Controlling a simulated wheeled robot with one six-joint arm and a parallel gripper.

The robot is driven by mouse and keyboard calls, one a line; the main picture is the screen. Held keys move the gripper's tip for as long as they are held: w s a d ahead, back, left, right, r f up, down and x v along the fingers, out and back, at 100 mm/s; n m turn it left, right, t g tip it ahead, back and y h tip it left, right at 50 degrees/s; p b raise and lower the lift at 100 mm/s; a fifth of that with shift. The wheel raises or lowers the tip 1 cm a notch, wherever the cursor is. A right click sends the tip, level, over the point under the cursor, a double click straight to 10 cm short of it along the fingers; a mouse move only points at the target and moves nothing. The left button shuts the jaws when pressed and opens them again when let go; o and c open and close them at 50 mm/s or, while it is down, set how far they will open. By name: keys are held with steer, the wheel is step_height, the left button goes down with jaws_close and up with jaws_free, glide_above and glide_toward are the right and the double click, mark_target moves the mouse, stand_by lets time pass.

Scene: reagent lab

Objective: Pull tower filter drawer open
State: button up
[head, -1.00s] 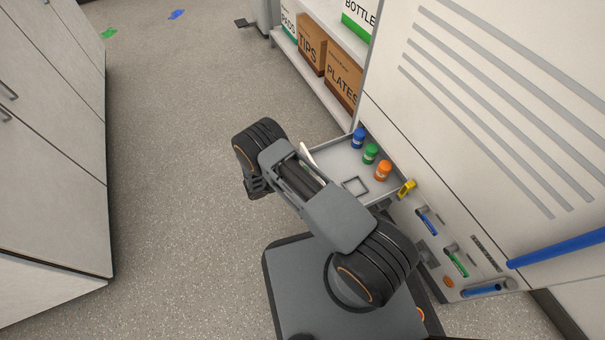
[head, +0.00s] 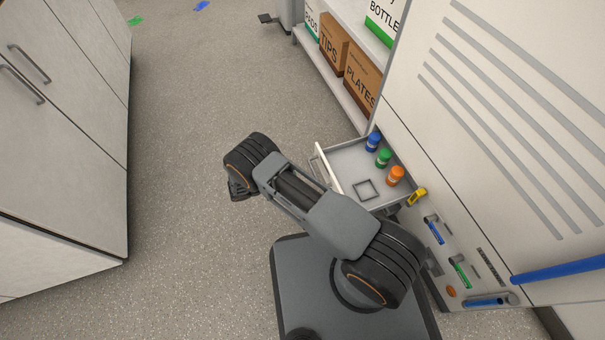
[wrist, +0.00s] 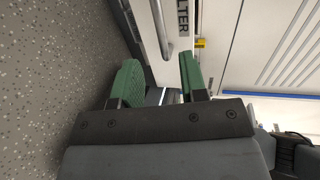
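The filter drawer (head: 352,160) is pulled out from the white tower (head: 440,150) in the head view. Its tray shows a blue-capped bottle (head: 373,142), a green one (head: 383,158) and an orange one (head: 395,176). In the wrist view, the drawer front (wrist: 184,15) carries a partly visible label ending in "LTER" and a grey bar handle (wrist: 159,28). My gripper (wrist: 159,60) has its two green fingers spread apart with nothing held between them. The handle lies ahead of the fingertips, apart from them. In the head view my arm hides most of the gripper.
A yellow piece (head: 417,197) sits at the tower by the drawer's near corner. A shelf with boxes (head: 345,60) stands behind. Cabinets (head: 60,130) line the left. Speckled floor (head: 200,130) is free between them.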

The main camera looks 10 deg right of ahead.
steer(key=shift+v, duration=1.7)
steer(key=d+r+m+g+y+p, duration=0.35)
steer(key=r+m+p, duration=0.55)
steer(key=r, duration=1)
steer(key=d+r+m+g+y+p, duration=0.3)
steer(key=r+m+p, duration=0.55)
steer(key=r, duration=1.15)
steer(key=s+d+r+m+t+y+p, duration=0.2)
steer(key=r+m+p, duration=0.4)
steer(key=r, duration=0.5)
steer(key=s+d+r+m+t+y+p, duration=0.3)
steer(key=s+r+m+p, duration=0.4)
steer(key=r, duration=0.4)
steer(key=s+d+r+m+t+y+p, duration=0.2)
steer(key=r+m+p, duration=0.4)
steer(key=r, duration=0.5)
steer(key=shift+s+d+r+m+y+p, duration=0.35)
steer(key=shift+s+d+m+y, duration=0.4)
steer(key=shift+s+y, duration=0.3)
steer(key=shift+s, duration=0.1)
